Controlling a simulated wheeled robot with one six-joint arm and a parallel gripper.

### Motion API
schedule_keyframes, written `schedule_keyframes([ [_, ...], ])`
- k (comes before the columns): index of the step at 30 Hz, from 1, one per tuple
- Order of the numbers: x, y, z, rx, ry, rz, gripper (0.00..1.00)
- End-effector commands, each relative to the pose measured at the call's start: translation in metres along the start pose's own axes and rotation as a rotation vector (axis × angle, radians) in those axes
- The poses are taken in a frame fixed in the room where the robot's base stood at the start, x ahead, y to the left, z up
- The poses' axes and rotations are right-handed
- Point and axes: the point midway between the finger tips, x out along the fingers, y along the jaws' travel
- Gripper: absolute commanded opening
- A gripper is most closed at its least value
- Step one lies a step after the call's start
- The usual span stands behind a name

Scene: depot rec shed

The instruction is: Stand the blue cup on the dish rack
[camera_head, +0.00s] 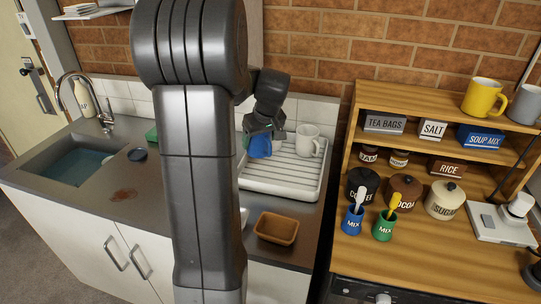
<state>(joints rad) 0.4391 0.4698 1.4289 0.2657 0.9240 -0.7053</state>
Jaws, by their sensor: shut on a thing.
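My gripper (262,132) is at the back left part of the dish rack, partly behind my own arm. It is shut on a blue thing that I take for the blue cup (260,147), which sits just below the fingers. The white dish rack (283,177) lies on the counter to the right of my arm, with its left part hidden. I cannot tell whether the cup touches the rack or hangs just above it. The cup's lower left side and handle are not clear.
A white mug (308,140) stands on the rack's back right, close to the cup. A brown tray (277,228) lies in front of the rack. The sink (75,165) is at left. Wooden shelves (440,150) with jars and mugs stand at right. The rack's front slats are clear.

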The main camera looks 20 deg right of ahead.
Motion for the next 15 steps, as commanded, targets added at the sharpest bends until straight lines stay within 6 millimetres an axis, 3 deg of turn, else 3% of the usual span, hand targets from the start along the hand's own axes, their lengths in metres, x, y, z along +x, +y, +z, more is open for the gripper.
schedule_keyframes([
  [6, 0.036, 0.000, 0.016, 0.001, -0.004, -0.001, 0.38],
  [15, 0.063, 0.000, 0.027, 0.002, -0.004, -0.002, 0.38],
])
